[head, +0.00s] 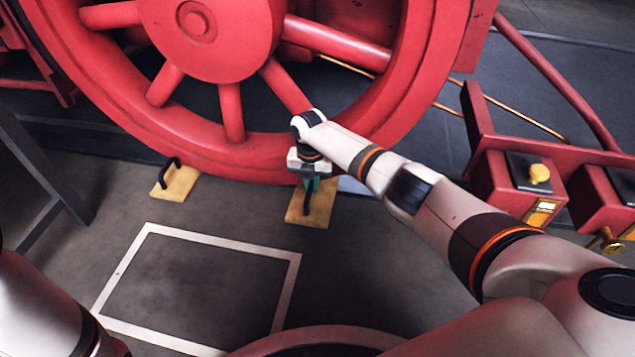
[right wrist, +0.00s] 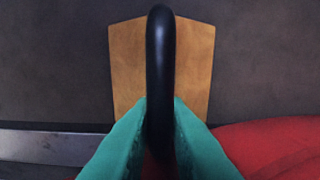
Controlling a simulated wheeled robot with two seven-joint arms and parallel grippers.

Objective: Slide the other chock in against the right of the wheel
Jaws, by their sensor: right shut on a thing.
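The big red wheel (head: 225,150) stands upright across the top of the head view. One yellow chock (head: 180,186) with a black handle sits on the floor at the lower left of the wheel. The other chock (head: 318,207) is to the right, close by the wheel's lower rim; I cannot tell whether they touch. My right gripper (head: 309,184) is shut on this chock's black handle. In the right wrist view the teal fingers (right wrist: 160,135) pinch the handle (right wrist: 160,60) above the wooden chock (right wrist: 195,70). My left gripper is out of view; only part of that arm shows.
A white-outlined rectangle (head: 148,228) is marked on the floor in front of the wheel. Red boxes with a yellow knob (head: 540,173) stand at the right. A grey rail (right wrist: 50,145) shows in the right wrist view. The floor between the chocks looks clear.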

